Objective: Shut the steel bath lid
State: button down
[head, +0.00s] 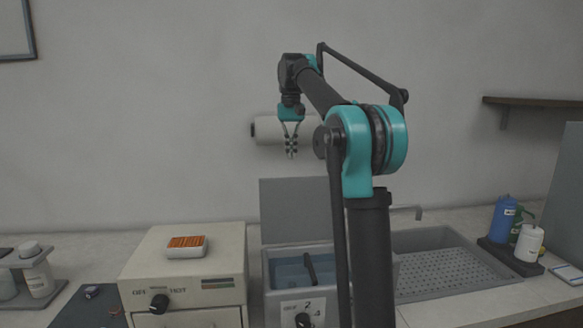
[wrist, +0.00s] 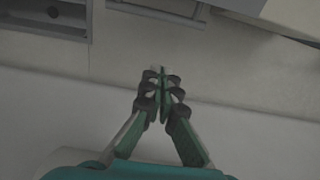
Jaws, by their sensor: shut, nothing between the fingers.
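The steel bath (head: 272,299) stands on the counter in the head view, between the cream box and my arm. Its grey lid (head: 286,212) stands open and upright at the back of the bath. The open bath shows blue inside, with a dark bar across it. My arm hides part of the bath's right side. My gripper (head: 291,153) is shut and empty, pointing down, above the lid's top edge in the picture and apart from it. In the wrist view its fingertips (wrist: 160,76) are together, over bare counter near the wall.
A cream box (head: 182,262) with an orange-topped dish (head: 186,247) stands left of the bath. A sink (head: 440,262) lies to the right, with bottles (head: 504,219) beyond it. A paper roll (head: 267,130) hangs on the wall behind my gripper.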

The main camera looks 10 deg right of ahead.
jog(key=shift+s+f, duration=0.7)
jog(key=shift+f, duration=0.65)
jog(key=shift+s+f, duration=0.7)
jog(key=shift+f, duration=0.65)
jog(key=shift+s+f, duration=0.7)
jog(key=shift+f, duration=0.65)
